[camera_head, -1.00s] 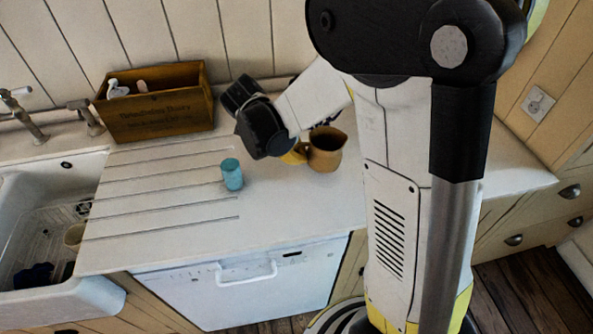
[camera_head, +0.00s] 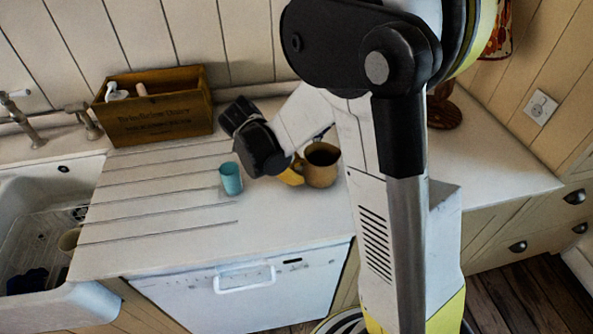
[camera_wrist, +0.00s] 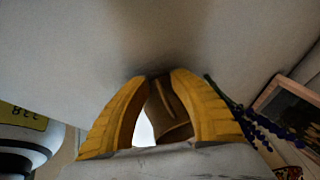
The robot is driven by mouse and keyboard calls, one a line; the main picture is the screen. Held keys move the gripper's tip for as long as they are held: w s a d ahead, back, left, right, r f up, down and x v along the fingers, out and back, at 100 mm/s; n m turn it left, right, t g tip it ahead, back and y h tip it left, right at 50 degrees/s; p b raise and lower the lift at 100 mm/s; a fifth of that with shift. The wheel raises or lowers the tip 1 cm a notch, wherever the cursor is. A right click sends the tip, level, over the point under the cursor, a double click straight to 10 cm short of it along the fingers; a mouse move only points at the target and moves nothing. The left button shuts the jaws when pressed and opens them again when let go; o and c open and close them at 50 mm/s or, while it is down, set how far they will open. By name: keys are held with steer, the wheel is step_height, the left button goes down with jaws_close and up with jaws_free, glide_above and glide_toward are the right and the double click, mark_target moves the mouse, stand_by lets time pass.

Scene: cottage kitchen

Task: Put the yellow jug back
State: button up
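The yellow jug (camera_head: 322,172), brownish yellow with a dark open mouth, is over the counter beside my arm in the head view. Its mouth faces up. My gripper (camera_head: 294,172) is at its left side, with a yellow finger against it. In the wrist view, the two yellow fingers of my gripper (camera_wrist: 160,77) come close together at their tips, with part of the jug (camera_wrist: 168,115) between them. The fingers appear closed on the jug's handle side, though the handle itself is mostly hidden. I cannot tell whether the jug's base touches the counter.
A teal cup (camera_head: 231,178) stands on the counter left of my gripper. A wooden crate (camera_head: 158,119) stands behind it by the wall. The sink (camera_head: 25,180) is at the left. A dark brown object (camera_head: 443,112) stands at the back right. The right counter (camera_head: 500,165) is largely clear.

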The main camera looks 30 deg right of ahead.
steer(key=p+v, duration=0.4)
steer(key=v, duration=0.8)
steer(key=s+a+r+n+t+y, duration=0.1)
steer(key=s+r+n+t+y, duration=0.2)
steer(key=s+n, duration=0.3)
steer(key=s+a+r+n+t+y, duration=0.1)
steer(key=s+r+n+t+y, duration=0.2)
steer(key=n, duration=1.4)
steer(key=s+r+t, duration=0.1)
steer(key=s, duration=0.3)
steer(key=shift+s+r, duration=0.2)
steer(key=shift+s, duration=0.05)
